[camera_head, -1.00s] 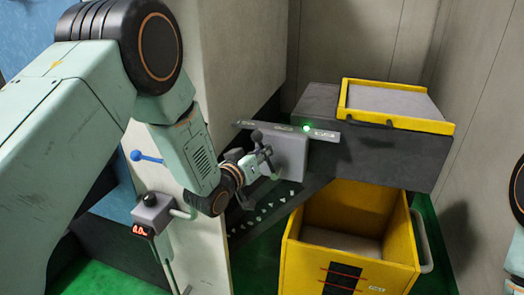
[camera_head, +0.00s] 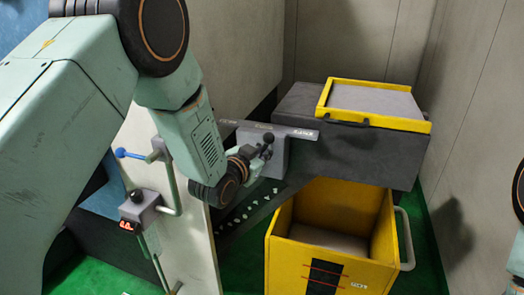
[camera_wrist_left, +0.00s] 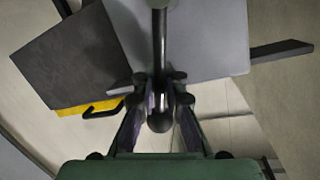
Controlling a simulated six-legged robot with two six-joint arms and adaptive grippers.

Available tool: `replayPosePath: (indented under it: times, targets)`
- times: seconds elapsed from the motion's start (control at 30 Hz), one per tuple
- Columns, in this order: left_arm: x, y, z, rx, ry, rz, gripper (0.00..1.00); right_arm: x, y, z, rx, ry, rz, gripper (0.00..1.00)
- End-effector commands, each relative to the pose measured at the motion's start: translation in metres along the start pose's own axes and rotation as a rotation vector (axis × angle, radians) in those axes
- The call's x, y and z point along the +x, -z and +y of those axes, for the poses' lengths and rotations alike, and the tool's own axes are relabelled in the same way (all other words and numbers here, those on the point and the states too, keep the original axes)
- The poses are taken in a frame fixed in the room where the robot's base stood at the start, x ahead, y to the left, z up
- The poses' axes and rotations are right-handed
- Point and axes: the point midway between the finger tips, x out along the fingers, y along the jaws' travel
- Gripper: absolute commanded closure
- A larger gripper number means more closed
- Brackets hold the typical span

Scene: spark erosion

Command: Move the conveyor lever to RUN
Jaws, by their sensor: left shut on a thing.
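The conveyor lever is a dark rod with a round black knob, and its knob (camera_wrist_left: 160,122) shows between my left fingers in the wrist view. My left gripper (camera_head: 264,150) is shut around the rod by the knob, in front of a grey lever box (camera_head: 274,158). The gripper hides most of the lever in the head view. My right gripper is out of view; only a piece of my right arm shows at the right edge.
A dark conveyor housing (camera_head: 375,150) with a yellow-rimmed tray (camera_head: 375,121) stands behind. An open yellow bin (camera_head: 325,270) stands below right. White pieces lie on the sloping conveyor (camera_head: 245,210). At left are a small control box (camera_head: 138,208) and blue-knobbed handle (camera_head: 121,153).

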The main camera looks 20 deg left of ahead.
Motion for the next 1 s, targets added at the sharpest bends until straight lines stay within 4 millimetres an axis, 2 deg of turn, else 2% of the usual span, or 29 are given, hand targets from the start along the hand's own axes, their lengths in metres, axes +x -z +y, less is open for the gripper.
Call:
replayPosePath:
  times: [0.03,0.4,1.0]
  targets:
    - [-0.001,-0.003,0.006,0.039,-0.004,-0.011,1.0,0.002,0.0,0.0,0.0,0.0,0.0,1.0]
    - [0.002,-0.007,0.017,0.244,0.028,-0.054,1.0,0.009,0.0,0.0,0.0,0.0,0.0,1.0]
    - [0.003,-0.008,0.023,0.309,0.036,-0.07,1.0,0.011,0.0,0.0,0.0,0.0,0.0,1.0]
